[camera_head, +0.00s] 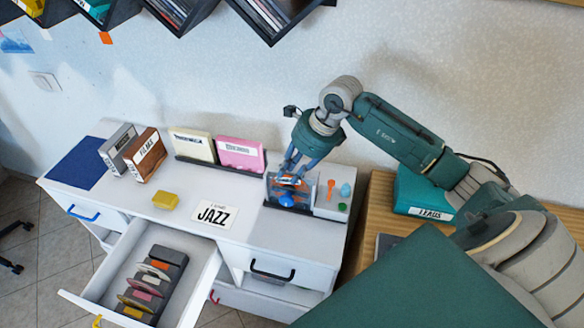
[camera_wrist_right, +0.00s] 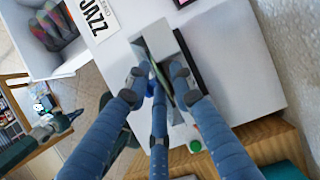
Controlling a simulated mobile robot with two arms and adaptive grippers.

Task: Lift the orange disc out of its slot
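My right gripper (camera_head: 289,172) reaches down into a small dark-framed holder (camera_head: 297,208) at the right end of the white cabinet. Something flat with orange on it (camera_head: 289,180) shows among its fingertips, partly hidden by them; it seems to be the orange disc. In the right wrist view, the blue fingers of my right gripper (camera_wrist_right: 158,78) lie on both sides of a thin upright piece seen nearly edge-on. Whether they press on it is unclear. My left gripper (camera_wrist_right: 62,122) seems to show small at the lower left there; its fingers are too small to judge.
An open drawer (camera_head: 205,268) holds a dark rack with several discs. A pink case (camera_head: 240,153), a cream case (camera_head: 191,145) and a brown box (camera_head: 145,155) stand on the cabinet. A yellow block (camera_head: 166,200) and JAZZ card (camera_head: 213,214) lie in front. A green box (camera_head: 424,193) is at the right.

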